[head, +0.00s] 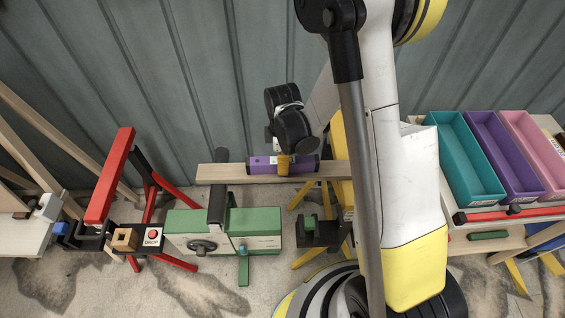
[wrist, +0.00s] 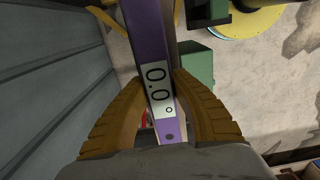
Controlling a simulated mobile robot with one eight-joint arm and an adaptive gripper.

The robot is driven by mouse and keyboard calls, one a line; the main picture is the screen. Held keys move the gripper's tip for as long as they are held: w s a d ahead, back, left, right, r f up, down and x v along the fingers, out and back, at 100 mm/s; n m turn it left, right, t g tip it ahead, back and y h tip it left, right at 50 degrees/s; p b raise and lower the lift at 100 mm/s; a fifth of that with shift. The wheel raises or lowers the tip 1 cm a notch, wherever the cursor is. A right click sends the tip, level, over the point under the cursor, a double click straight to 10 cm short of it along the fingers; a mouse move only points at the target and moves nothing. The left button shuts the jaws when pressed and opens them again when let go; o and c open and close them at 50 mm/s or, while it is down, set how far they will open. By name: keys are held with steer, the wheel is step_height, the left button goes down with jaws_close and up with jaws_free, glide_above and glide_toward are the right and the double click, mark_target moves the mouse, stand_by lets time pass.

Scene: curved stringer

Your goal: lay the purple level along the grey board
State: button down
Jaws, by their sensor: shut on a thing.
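The purple level (head: 260,164) is in my gripper (head: 283,168), held near its middle in the head view. In the wrist view the level (wrist: 147,32) runs lengthwise between the two yellow fingers of my gripper (wrist: 165,88), and its white display reads 0.0°. A pale, wood-coloured board (head: 222,174) lies level across the middle of the head view; I see no clearly grey one. The level looks parallel to this board and overlaps its back edge. I cannot tell whether they touch. My arm hides the board's right part.
Teal (head: 466,160), purple (head: 500,150) and pink (head: 535,145) trays stand at right. A corrugated wall is close behind.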

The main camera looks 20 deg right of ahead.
steer(key=c, duration=1.1)
jaws_free()
step_height(320, 180, up, 12)
